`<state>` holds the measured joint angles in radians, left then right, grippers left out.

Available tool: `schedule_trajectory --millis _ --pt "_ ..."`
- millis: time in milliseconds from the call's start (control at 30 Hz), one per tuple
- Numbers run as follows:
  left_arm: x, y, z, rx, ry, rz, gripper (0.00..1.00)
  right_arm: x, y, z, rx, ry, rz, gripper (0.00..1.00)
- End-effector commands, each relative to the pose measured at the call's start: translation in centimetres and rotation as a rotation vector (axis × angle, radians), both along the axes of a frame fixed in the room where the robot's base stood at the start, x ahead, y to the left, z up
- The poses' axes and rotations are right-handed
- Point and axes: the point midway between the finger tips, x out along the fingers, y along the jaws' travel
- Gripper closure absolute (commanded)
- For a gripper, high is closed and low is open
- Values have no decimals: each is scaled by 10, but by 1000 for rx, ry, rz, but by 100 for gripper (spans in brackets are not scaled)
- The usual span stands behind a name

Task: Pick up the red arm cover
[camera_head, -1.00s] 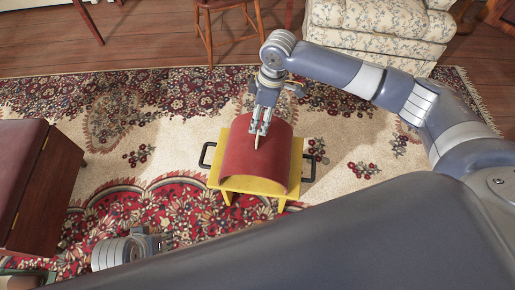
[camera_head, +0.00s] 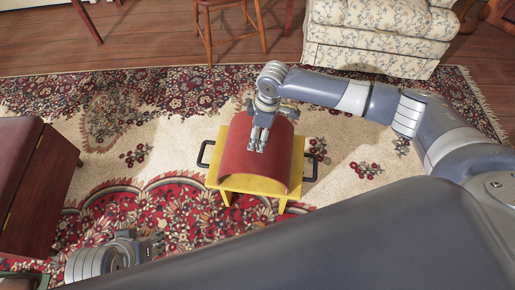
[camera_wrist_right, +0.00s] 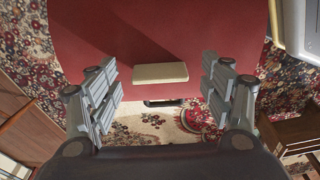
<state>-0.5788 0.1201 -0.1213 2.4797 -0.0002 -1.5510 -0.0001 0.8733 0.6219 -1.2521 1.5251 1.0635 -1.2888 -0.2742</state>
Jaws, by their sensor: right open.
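The red arm cover (camera_head: 240,165) is a curved, arched red shell resting on a small yellow stand (camera_head: 260,190). My right gripper (camera_head: 257,141) is over the top of the cover, pointing down. In the right wrist view the cover (camera_wrist_right: 90,50) fills the top, and a beige block-like tab (camera_wrist_right: 160,73) on it lies between the open, apart fingers of the right gripper (camera_wrist_right: 160,88). The gripper hides the tab in the head view. My left gripper (camera_head: 150,247) is low at the left, away from the cover; its jaw opening is unclear.
The stand has black handles (camera_head: 310,166) at both sides. It is on a patterned rug (camera_head: 110,160). A dark wooden cabinet (camera_head: 35,190) is at the left. A floral armchair (camera_head: 380,35) and a wooden chair (camera_head: 230,15) are at the back. Rug around the stand is mostly clear.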

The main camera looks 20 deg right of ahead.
Motion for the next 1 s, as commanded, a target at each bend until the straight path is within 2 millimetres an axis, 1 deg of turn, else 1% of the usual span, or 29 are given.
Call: schedule_trajectory --millis 33,200,233,267,300,367,400,467,500,533,567,867,1000 --pt "2 0 -1 -1 -6 0 60 1 1 -3 0 -1 0 27" --pt "2 0 0 -1 -7 0 60 1 1 -2 1 -2 0 27" --pt "2 0 0 -1 -7 0 60 1 1 -2 1 -2 0 29" --pt "2 0 0 -1 -7 0 60 1 1 -2 1 -2 0 36" --pt "2 0 0 -1 -7 0 60 1 1 -2 1 -2 0 45" --pt "2 0 0 -1 -7 0 60 1 1 -2 0 -1 0 58" --pt "2 -1 0 -1 -7 0 60 1 1 -2 0 -1 1 68" --pt "2 -1 0 -2 -7 -1 60 1 1 -2 0 -1 0 81" --pt "2 -1 0 -2 -7 -1 60 1 1 -2 0 -1 0 90" --pt "2 -1 0 -2 -7 -1 60 1 1 -2 0 -1 0 97" --pt "2 -1 0 -2 -7 -2 60 1 1 -2 0 -1 0 100" --pt "2 -1 0 -2 -6 -1 60 1 1 -1 1 -2 1 100" --pt "0 -1 3 -1 0 -1 60 1 1 6 1 -2 1 100"
